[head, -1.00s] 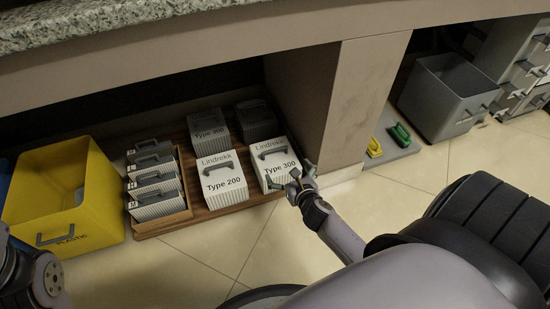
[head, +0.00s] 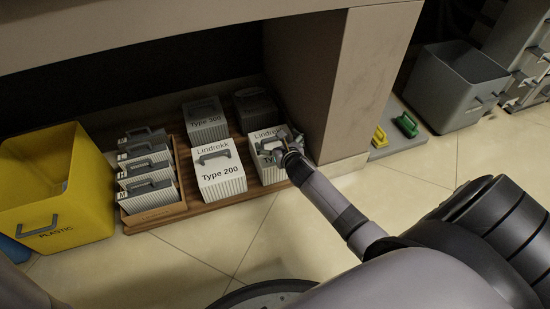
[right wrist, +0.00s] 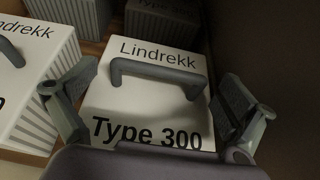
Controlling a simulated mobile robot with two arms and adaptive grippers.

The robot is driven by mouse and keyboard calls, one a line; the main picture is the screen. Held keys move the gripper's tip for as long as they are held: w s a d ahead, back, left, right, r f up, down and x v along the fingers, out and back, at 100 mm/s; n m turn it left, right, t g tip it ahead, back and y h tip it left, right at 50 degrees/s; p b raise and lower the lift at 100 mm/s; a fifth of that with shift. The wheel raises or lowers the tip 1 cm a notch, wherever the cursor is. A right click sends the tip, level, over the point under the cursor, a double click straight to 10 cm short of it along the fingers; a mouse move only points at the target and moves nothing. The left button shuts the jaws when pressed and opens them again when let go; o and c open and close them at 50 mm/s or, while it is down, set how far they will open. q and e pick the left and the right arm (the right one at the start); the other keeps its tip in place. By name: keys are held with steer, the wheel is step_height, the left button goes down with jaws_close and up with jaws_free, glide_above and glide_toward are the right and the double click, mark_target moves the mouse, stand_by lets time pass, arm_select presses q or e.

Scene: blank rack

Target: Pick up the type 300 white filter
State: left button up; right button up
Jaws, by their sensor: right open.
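The white Type 300 filter (head: 268,172) stands at the front right of the wooden board, partly hidden by my right gripper in the head view. In the right wrist view the same filter (right wrist: 150,105) shows its "Lindrekk" and "Type 300" lettering and a grey arched handle (right wrist: 160,72) on top. My right gripper (head: 280,150) is over it. In the right wrist view the open fingers of the gripper (right wrist: 158,108) lie on either side of the handle, with nothing held; contact cannot be told. My left gripper is not in view.
A white Type 200 filter (head: 220,182) stands just left. Behind are a grey Type 300 filter (head: 205,125) and a dark filter (head: 256,110). A cabinet wall (head: 345,90) rises close on the right. A box of smaller filters (head: 150,215) and a yellow plastic bin (head: 70,185) are left.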

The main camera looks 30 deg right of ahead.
steer(key=shift+w, duration=0.1)
steer(key=shift+c, duration=0.6)
steer(key=c, duration=1.6)
steer(key=shift+c, duration=0.4)
steer(key=shift+r, duration=0.1)
